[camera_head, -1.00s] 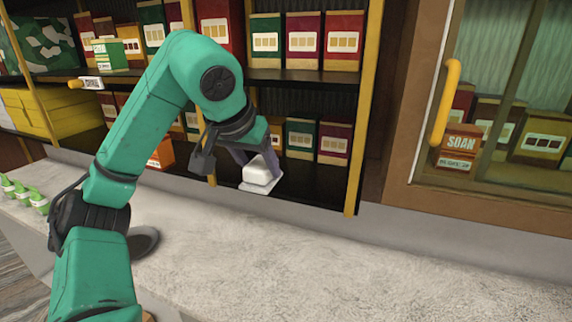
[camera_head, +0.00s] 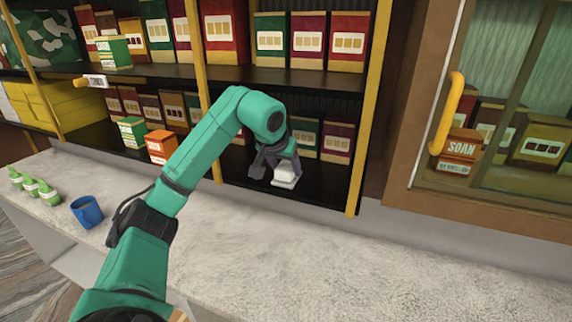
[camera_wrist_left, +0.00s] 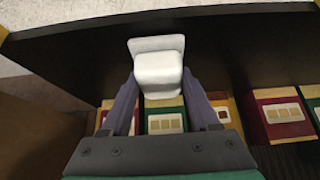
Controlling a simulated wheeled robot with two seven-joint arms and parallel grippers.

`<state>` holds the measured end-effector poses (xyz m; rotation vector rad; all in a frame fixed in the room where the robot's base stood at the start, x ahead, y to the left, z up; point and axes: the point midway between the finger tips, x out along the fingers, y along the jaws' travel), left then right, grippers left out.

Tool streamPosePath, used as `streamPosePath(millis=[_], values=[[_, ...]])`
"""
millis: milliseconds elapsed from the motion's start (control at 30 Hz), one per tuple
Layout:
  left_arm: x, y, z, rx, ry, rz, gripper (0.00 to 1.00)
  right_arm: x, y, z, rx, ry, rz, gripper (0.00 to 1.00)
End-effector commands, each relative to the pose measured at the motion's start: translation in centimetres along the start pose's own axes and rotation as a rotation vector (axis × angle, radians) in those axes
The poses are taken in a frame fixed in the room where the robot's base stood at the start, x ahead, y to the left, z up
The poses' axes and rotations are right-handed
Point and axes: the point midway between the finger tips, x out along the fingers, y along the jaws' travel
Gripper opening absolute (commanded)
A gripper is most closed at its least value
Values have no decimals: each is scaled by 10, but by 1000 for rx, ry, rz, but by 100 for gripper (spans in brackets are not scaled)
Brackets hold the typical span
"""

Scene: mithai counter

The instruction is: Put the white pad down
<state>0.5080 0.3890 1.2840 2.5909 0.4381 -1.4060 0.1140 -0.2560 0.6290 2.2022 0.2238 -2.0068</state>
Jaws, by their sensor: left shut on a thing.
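The white pad (camera_head: 285,174) is a small white block with a thin flat plate. My left gripper (camera_head: 280,165) is shut on it, over the black lower shelf (camera_head: 312,190) near its right part. In the left wrist view the pad (camera_wrist_left: 158,68) sits between the two purple-grey fingertips of the left gripper (camera_wrist_left: 159,80), with dark shelf surface around it. Whether the pad touches the shelf I cannot tell. My right gripper is not in view.
Green and maroon boxes (camera_head: 337,143) stand behind the pad on the lower shelf. A yellow post (camera_head: 357,165) is to the right. An orange box (camera_head: 160,147) stands left.

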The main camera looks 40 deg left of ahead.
Motion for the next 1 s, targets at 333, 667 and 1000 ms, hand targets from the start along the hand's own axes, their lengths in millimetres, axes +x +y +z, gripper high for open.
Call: streamPosePath(millis=[333,667,1000], values=[[3,0,0,0,2,-1,65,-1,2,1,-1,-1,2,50],[2,0,-1,0,2,0,92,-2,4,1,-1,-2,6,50],[-38,0,-2,-2,10,0,92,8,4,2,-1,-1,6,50]])
